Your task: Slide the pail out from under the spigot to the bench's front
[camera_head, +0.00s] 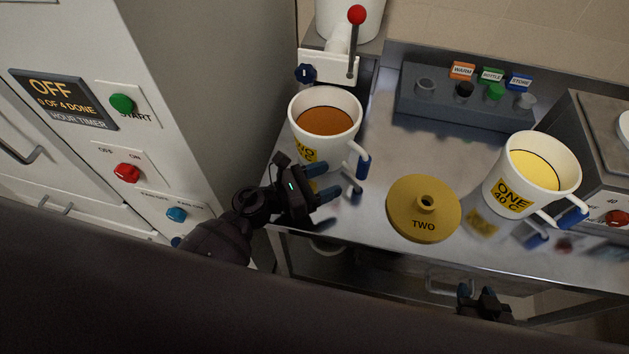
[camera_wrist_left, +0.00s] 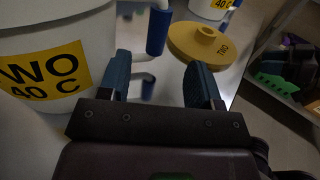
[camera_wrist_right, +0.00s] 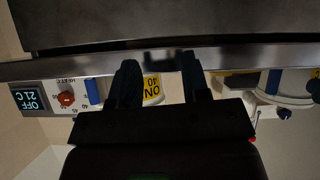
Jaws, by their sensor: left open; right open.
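The white pail marked TWO (camera_head: 297,135) stands on the steel bench (camera_head: 380,215) under the spigot (camera_head: 338,45), with orange-brown liquid inside. Its side handle has a blue grip (camera_head: 363,165) facing front right. My left gripper (camera_head: 328,181) is open just in front of the pail, its fingers pointing toward the handle and apart from it. In the left wrist view the pail (camera_wrist_left: 45,35) fills the left, and the blue grip (camera_wrist_left: 158,30) stands beyond the open fingers. My right gripper (camera_head: 478,292) is open and empty, low at the bench's front edge; it also shows in the right wrist view (camera_wrist_right: 160,65).
A mustard lid marked TWO (camera_head: 424,222) lies right of the pail. A second pail marked ONE (camera_head: 508,170), with yellow liquid, stands further right beside a heater box (camera_head: 600,140). A grey rack (camera_head: 460,105) is at the back. A white cabinet (camera_head: 190,70) stands left.

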